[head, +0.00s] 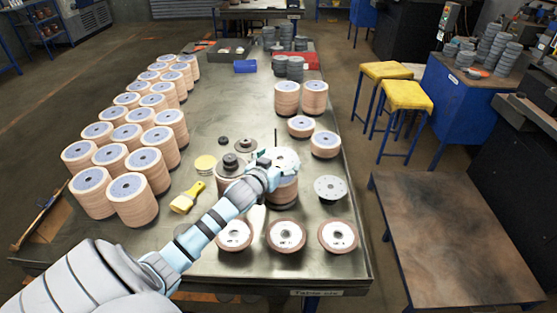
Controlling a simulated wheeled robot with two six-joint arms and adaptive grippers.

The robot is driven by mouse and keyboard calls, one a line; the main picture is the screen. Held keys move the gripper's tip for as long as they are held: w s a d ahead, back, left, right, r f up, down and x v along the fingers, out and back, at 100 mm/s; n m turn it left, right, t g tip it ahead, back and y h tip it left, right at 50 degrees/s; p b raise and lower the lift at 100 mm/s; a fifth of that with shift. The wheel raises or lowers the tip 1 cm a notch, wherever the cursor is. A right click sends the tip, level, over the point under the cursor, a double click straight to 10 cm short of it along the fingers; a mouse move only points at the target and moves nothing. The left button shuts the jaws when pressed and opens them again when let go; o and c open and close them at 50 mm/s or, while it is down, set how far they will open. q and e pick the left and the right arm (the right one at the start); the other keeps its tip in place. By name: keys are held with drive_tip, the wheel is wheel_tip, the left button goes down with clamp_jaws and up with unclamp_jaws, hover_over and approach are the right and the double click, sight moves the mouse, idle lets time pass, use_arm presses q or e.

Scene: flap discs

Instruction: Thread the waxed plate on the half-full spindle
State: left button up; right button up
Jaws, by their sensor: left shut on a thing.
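My left gripper (268,162) reaches in from the lower left over the middle of the table. It is shut on a pale, flat round plate (286,157), partly hidden by the gripper. The plate is over a tan stack of discs (286,190), with a thin upright rod (276,137) showing just behind it. I cannot tell whether the rod passes through the plate or whether the plate touches the stack. Another tan stack (228,189) with a dark top piece stands just left, partly covered by my arm. My right gripper is not in view.
Three reddish-rimmed discs (286,234) lie along the front edge. A grey plate with holes (330,188) lies at right. Several tan stacks (134,198) fill the table's left side. Bare metal shows between.

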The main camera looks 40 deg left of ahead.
use_arm(q)
drive_tip(key=shift+f+b, duration=0.55)
drive_tip(key=shift+f, duration=0.45)
drive_tip(key=shift+f+b, duration=0.75)
drive_tip(key=shift+f, duration=0.45)
drive_tip(key=o, duration=1.4)
drive_tip(key=shift+r, duration=0.15)
drive_tip(key=v, duration=1.2)
drive_tip(key=shift+r, duration=0.1)
